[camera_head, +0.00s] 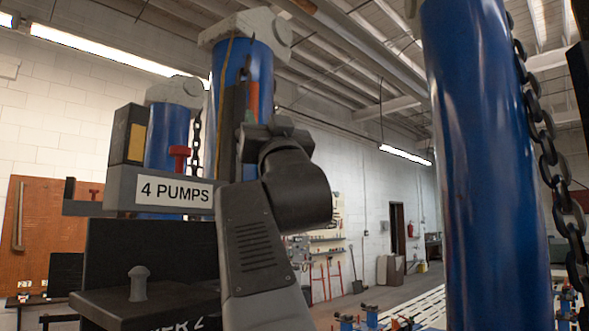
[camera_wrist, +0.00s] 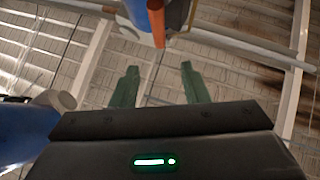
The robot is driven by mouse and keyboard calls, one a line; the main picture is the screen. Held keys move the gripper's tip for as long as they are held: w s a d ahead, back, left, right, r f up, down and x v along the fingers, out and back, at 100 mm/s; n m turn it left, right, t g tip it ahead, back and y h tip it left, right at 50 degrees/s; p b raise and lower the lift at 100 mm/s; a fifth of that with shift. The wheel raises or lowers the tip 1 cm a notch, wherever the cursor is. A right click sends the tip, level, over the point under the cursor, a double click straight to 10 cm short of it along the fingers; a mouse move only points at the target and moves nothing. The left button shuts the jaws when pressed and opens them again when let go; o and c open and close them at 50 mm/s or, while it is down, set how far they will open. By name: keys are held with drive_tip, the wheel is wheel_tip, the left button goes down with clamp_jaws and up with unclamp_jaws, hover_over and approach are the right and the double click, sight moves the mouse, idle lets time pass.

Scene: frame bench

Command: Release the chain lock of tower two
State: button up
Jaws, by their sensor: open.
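A dark plate whose lettering ends in "ER 2" (camera_head: 180,322) is at the bottom, partly hidden by my arm. Above it stand a blue cylinder (camera_head: 245,65) with a pale cap and a second blue cylinder (camera_head: 168,130) behind, with a dark chain (camera_head: 195,135) beside it. An orange strip (camera_head: 252,101) is on the front of the nearer cylinder. In the wrist view an orange bar (camera_wrist: 157,22) hangs ahead of my gripper (camera_wrist: 156,68). The green fingers are open, with nothing between them. I cannot tell which part is the chain lock.
A large blue cylinder (camera_head: 490,160) with a heavy chain (camera_head: 548,150) stands close on the right. Open floor shows behind, between the cylinders.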

sight(255, 97)
drive_tip(key=p+x, duration=0.5)
drive_tip(key=x, duration=0.8)
drive_tip(key=shift+w+p, duration=0.1)
drive_tip(key=shift+p, duration=0.3)
drive_tip(key=shift+f, duration=0.1)
clamp_jaws()
